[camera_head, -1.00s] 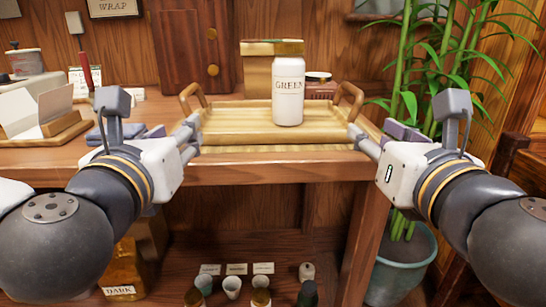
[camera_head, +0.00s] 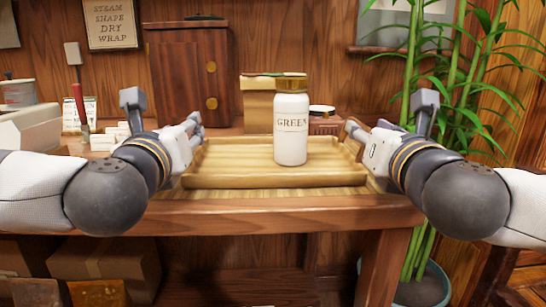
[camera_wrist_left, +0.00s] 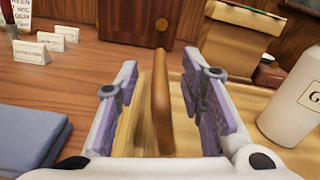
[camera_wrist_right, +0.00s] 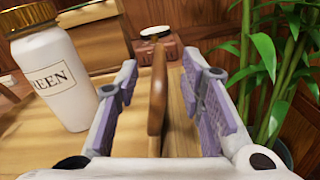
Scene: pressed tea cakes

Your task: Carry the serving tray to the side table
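The wooden serving tray (camera_head: 230,177) sits on the wooden table, with a white jar labelled GREEN (camera_head: 291,128) standing upright on it. My left gripper (camera_head: 194,124) is at the tray's left end. In the left wrist view its open fingers (camera_wrist_left: 166,100) stand on either side of the left handle (camera_wrist_left: 162,103), with gaps showing. My right gripper (camera_head: 355,128) is at the right end. In the right wrist view its open fingers (camera_wrist_right: 160,95) straddle the right handle (camera_wrist_right: 157,90), also with gaps. The side table cannot be made out.
A bamboo plant (camera_head: 450,90) stands close beyond the right arm.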

